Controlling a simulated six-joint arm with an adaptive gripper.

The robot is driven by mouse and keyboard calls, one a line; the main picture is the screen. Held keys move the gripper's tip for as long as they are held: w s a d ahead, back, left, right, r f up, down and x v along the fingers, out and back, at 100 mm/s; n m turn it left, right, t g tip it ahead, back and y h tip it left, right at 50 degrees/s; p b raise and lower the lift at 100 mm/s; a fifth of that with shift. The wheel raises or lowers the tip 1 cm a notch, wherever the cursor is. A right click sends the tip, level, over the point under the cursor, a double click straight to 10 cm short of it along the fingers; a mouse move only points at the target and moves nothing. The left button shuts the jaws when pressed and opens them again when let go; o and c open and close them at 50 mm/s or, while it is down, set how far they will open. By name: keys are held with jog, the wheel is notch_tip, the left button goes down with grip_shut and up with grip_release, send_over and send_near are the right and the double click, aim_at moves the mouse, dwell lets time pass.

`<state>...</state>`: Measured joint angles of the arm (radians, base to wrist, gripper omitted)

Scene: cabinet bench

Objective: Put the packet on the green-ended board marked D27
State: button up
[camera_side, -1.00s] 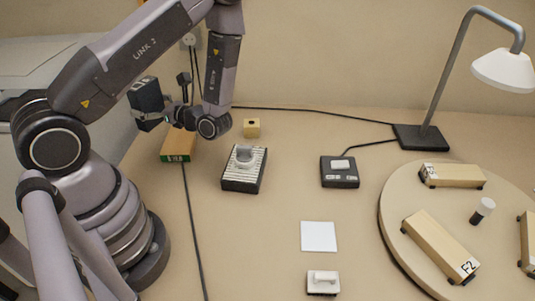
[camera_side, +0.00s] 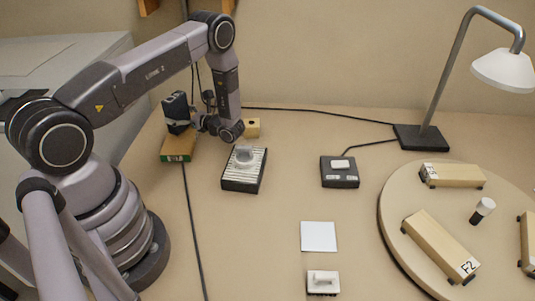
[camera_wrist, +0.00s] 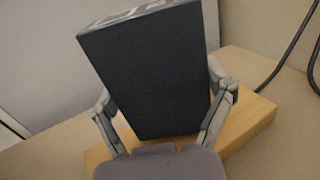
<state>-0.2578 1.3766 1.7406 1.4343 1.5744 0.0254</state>
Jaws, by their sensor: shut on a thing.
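The packet (camera_side: 176,110) is a dark, nearly black box, held upright and slightly tilted. It also fills the middle of the wrist view (camera_wrist: 150,75). My gripper (camera_side: 188,126) is shut on it, with one finger on each side (camera_wrist: 165,115). The green-ended board (camera_side: 178,148) lies on the bench at the left, wood-coloured on top, with pale marking on its green end too small to read. The packet is over the board's far part; I cannot tell whether it touches. In the wrist view the board (camera_wrist: 245,120) shows behind and below the packet.
A cable runs past the board. Further right are a switch box (camera_side: 340,172), a lamp (camera_side: 422,137) and a round table (camera_side: 400,190) with other boards.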

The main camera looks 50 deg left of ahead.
jog(key=shift+f, duration=0.5)
jog(key=o, duration=1)
jog(key=shift+f, duration=0.15)
jog(key=shift+o, duration=0.2)
